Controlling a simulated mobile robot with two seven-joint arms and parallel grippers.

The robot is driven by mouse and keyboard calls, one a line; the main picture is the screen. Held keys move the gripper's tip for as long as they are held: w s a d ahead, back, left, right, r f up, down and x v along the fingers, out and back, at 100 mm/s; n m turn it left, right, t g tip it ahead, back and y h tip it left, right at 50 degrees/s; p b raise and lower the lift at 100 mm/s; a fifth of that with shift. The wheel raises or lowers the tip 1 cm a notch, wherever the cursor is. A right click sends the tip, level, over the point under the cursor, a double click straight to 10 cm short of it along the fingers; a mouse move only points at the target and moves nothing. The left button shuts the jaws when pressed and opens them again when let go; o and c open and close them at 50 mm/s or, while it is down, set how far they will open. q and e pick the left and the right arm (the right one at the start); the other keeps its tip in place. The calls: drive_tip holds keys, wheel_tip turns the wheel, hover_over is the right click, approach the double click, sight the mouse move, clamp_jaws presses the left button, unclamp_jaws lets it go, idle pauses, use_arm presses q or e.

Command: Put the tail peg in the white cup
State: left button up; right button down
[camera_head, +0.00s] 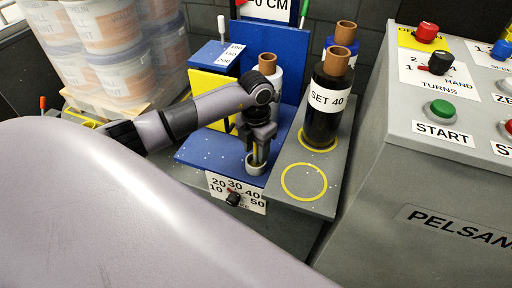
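The small white cup (249,169) stands on the blue deck of the machine, near its front edge. My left gripper (257,160) points straight down over the cup, with its dark fingertips at or just inside the rim. I cannot tell whether the fingers touch the cup. I cannot make out a tail peg for certain; anything between the fingers is too small and dark to tell. My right gripper is not in view.
A black roll labelled SET 40 (322,105) stands in a yellow ring right of the cup; an empty yellow ring (304,182) lies in front. The grey control panel (431,185) rises at right. Wrapped pails (105,30) stand on a pallet at the back left.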

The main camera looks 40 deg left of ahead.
use_arm(q)
drive_tip(key=shift+r, duration=0.1)
drive_tip(key=shift+r, duration=0.3)
wheel_tip(320, 180, up, 12)
drive_tip(key=p, duration=0.2)
drive_tip(key=shift+f+p, duration=0.2)
drive_tip(key=shift+p, duration=0.1)
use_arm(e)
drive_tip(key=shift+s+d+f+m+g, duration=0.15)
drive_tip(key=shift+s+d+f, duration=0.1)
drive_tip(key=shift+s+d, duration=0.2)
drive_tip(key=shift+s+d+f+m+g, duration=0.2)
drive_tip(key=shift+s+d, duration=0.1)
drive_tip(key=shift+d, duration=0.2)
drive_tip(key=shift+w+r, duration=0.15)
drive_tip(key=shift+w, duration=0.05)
